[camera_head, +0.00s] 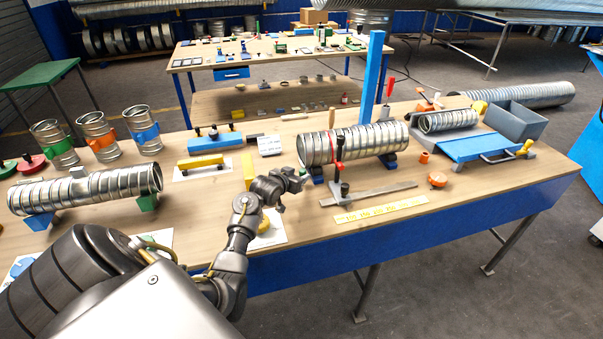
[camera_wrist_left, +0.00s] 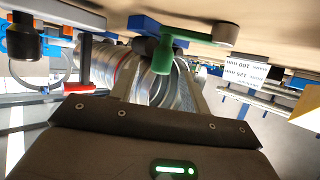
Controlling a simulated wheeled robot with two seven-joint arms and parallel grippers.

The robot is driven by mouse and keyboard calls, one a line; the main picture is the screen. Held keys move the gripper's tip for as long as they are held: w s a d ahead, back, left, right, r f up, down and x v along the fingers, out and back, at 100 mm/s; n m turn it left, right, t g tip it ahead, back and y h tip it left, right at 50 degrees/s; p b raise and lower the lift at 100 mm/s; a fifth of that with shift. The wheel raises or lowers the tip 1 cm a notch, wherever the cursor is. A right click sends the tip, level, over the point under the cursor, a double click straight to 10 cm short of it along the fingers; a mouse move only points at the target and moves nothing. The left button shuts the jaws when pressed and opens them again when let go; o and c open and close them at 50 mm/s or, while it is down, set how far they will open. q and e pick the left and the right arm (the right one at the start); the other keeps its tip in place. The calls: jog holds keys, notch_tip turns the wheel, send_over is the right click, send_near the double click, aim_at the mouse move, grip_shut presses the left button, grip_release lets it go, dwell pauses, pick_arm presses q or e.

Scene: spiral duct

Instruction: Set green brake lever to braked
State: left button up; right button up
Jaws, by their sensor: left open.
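In the left wrist view, which is upside down, a green lever-like part (camera_wrist_left: 172,36) with a dark rounded end stands close ahead of the gripper, in front of the spiral duct. I take it for the brake lever; its setting cannot be told. In the head view I cannot make it out clearly; my gripper may hide it. My left gripper (camera_head: 290,180) is at the left end of the middle spiral duct (camera_head: 365,143), above the table. Its two fingers (camera_wrist_left: 163,85) are apart with nothing visible between them. My right gripper is not in view.
A red-handled clamp (camera_head: 339,150) stands at the duct, right of my left gripper. A metal rail (camera_head: 375,193) and a yellow scale strip (camera_head: 382,210) lie in front. A blue post (camera_head: 372,77) rises behind the duct.

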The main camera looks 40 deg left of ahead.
aim_at(301, 173)
pick_arm(q)
jog(key=shift+x, duration=1.55)
jog(key=shift+a, duration=0.1)
grip_shut()
